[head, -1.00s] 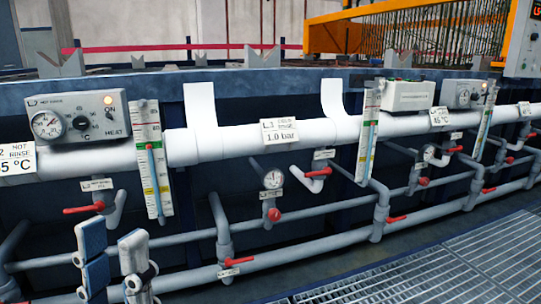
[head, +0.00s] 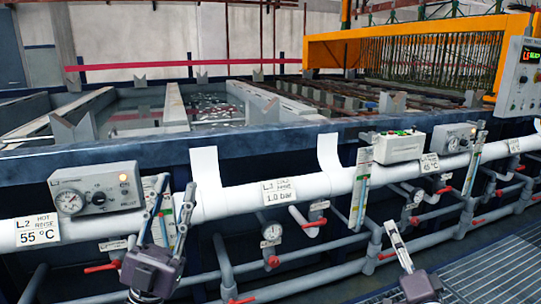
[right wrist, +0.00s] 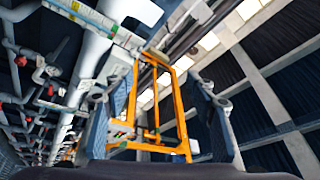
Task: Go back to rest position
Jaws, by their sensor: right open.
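My left gripper (head: 175,184) stands upright in the lower left of the head view, in front of the pipes. Its two fingers are spread with nothing between them. My right gripper (head: 390,223) shows at the bottom right of the head view, its fingers overlapping from this side. In the right wrist view my right gripper (right wrist: 154,100) has its two blue-grey fingers wide apart and empty. The orange frame seen between them lies well beyond.
A white pipe (head: 235,204) with gauges and red-handled valves runs along the tank front. A control box (head: 95,190) sits at left. Open tanks (head: 190,105) and an orange rack (head: 420,42) lie behind. Metal grating (head: 490,262) covers the floor at right.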

